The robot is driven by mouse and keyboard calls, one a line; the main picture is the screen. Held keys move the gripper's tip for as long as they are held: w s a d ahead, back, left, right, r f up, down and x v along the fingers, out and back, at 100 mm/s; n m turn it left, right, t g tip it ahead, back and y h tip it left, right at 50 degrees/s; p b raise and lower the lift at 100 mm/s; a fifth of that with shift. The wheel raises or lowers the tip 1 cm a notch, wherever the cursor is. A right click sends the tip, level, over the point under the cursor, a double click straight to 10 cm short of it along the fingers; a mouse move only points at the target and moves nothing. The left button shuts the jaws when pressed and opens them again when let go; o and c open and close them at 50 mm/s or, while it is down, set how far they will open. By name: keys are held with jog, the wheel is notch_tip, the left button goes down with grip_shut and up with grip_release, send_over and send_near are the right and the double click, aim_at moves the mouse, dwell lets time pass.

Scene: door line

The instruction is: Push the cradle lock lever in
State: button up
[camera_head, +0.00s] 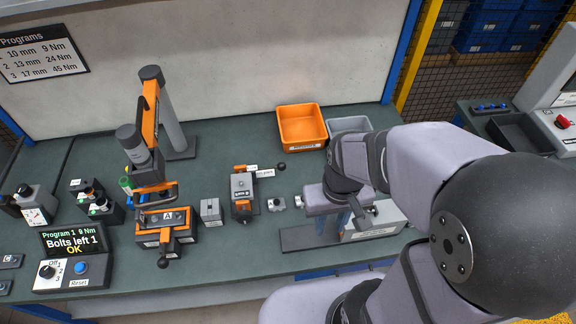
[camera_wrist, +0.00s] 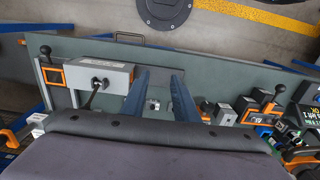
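An orange cradle (camera_head: 163,228) marked A stands under the upright tool at the left of the bench. A lever with a black knob (camera_head: 170,246) sticks out from its front. In the wrist view the cradle (camera_wrist: 262,117) and a black knob (camera_wrist: 280,88) show at the right. A second orange fixture (camera_head: 243,195) in mid-bench has a black knob at its right; I cannot tell for sure which lever the task names. My gripper (camera_wrist: 160,74) has its two blue fingers apart, with nothing held, away from the cradle, over the right part of the bench.
A grey box (camera_wrist: 98,80) beside an orange frame with a black knob (camera_wrist: 45,50) stands near my fingers. A small grey block (camera_head: 210,212) is right of the cradle. An orange bin (camera_head: 302,145) stands at the back. The control box (camera_head: 72,268) is front left.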

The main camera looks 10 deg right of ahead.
jog(key=shift+w+a+f+y+b, duration=0.1)
jog(key=shift+w+f+y+b, duration=0.2)
jog(key=shift+w+f+b, duration=0.85)
grip_shut()
jog(key=w+d+f+t+y+b, duration=0.1)
jog(key=w+f+b, duration=0.1)
jog(key=w+b, duration=0.4)
jog(key=w+d+f+t+y+b, duration=0.1)
jog(key=w+d+f+t+b, duration=0.1)
jog(key=w+b, duration=0.4)
jog(key=w+d+f+m+t+y+b, duration=0.1)
jog(key=w+f+b, duration=0.3)
jog(key=w, duration=0.9)
jog(key=shift+w+d+f+t+y+b, duration=0.2)
jog(key=shift+d+t+y+b, duration=0.3)
jog(key=shift+b, duration=0.65)
